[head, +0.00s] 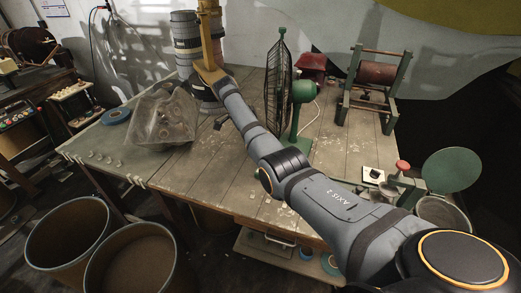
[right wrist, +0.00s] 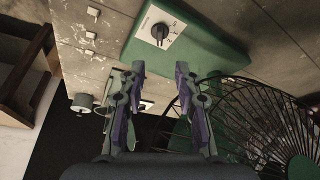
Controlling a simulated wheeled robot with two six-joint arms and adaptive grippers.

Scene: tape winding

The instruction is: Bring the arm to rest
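My right arm (head: 335,205) comes in from the lower right in the head view. It stretches across the workbench (head: 200,170) to the upper left, where an ochre link (head: 208,45) rises past the top edge. My right gripper (right wrist: 160,69) shows only in the right wrist view. Its two fingers are apart, with nothing between them. Beyond the fingertips is a green base with a black dial (right wrist: 159,32) on a white plate. My left arm and gripper are in neither view.
A green fan (head: 280,90) stands beside my arm; its wire cage (right wrist: 270,115) is close to the right finger in the wrist view. A plastic bag (head: 163,118), a winding stand (head: 375,75) and grey-banded cylinders (head: 186,40) stand on the bench. Large bins (head: 70,240) stand at lower left.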

